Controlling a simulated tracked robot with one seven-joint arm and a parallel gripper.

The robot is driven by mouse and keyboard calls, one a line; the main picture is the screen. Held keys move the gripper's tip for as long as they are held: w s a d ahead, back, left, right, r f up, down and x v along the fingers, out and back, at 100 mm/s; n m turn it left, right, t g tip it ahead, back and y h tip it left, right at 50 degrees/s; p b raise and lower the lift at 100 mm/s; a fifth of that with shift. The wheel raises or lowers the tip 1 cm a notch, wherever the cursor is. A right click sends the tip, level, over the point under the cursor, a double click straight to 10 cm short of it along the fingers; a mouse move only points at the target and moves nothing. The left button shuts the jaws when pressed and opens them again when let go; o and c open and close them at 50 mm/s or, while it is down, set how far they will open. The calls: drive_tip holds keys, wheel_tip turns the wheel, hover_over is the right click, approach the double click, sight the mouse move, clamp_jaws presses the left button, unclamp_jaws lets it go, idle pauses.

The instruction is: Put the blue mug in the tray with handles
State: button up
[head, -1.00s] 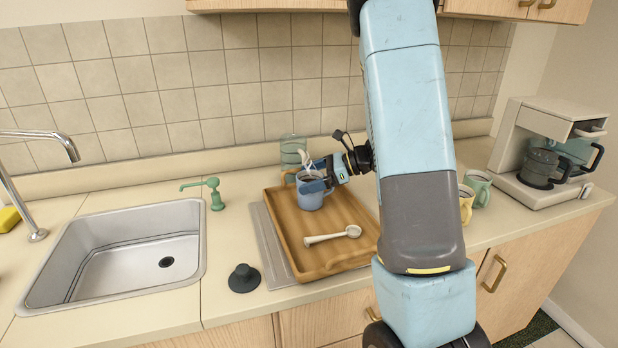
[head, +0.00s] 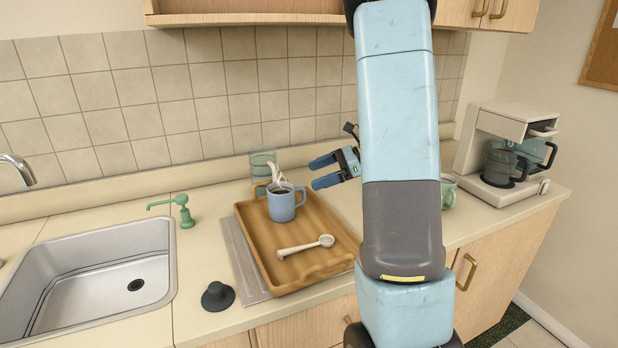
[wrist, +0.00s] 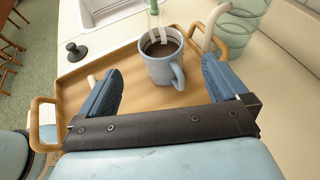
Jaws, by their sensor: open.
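A pale scoop (head: 305,246) lies in the tray. Stacked green glasses (head: 262,164) stand behind it. A sink (head: 95,275), soap dispenser (head: 184,210) and dark stopper (head: 217,296) are to the left.

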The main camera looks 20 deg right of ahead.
drive_tip(key=s+a+r+n+h, duration=0.3)
drive_tip(key=s+r+n+h, duration=0.1)
drive_tip(key=s+n, duration=0.3)
drive_tip(key=s+a+r+n+h, duration=0.4)
drive_tip(key=s+n, duration=0.3)
drive_tip(key=s, duration=0.2)
drive_tip(key=s+a+r+n+h, duration=0.3)
drive_tip(key=s+r+n+h, duration=0.1)
drive_tip(key=s+n, duration=0.3)
drive_tip(key=shift+s+a+r+n+t+h, duration=0.2)
drive_tip(key=shift+s+r+n+t+h, duration=0.15)
drive_tip(key=shift+s, duration=0.45)
idle(1.0)
